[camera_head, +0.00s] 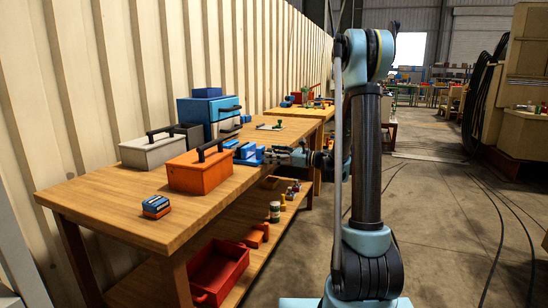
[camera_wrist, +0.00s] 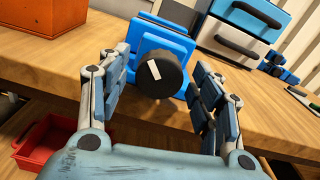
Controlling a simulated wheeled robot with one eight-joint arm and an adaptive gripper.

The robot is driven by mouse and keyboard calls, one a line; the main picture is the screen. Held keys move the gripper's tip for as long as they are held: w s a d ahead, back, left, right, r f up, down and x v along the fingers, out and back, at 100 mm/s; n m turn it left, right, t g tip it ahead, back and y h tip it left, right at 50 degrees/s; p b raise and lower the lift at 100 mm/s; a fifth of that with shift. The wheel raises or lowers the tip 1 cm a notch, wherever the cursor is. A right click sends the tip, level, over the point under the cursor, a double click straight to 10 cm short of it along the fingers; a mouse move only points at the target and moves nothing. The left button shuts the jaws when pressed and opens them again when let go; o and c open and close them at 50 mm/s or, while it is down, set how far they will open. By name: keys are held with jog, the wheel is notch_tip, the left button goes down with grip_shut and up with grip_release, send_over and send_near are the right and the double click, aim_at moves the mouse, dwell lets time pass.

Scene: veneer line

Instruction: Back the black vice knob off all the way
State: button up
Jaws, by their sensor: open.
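The blue vice (camera_head: 248,154) stands at the front edge of the wooden bench, and it also shows in the wrist view (camera_wrist: 151,38). Its round black knob (camera_wrist: 158,74) faces my wrist camera and carries a white mark on its face. My gripper (camera_head: 273,154) reaches in from the right at bench height. In the wrist view my gripper (camera_wrist: 160,88) is open, with one finger on each side of the knob and a gap on both sides. The knob is hard to make out in the head view.
An orange toolbox (camera_head: 199,171), a grey toolbox (camera_head: 153,150) and a large blue-and-white case (camera_head: 208,115) stand on the bench (camera_head: 118,203). A red bin (camera_head: 219,272) sits on the lower shelf. The floor to the right is mostly open.

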jog(key=c, duration=1.1)
jog(key=shift+o, duration=0.2)
jog(key=shift+n, duration=13.6)
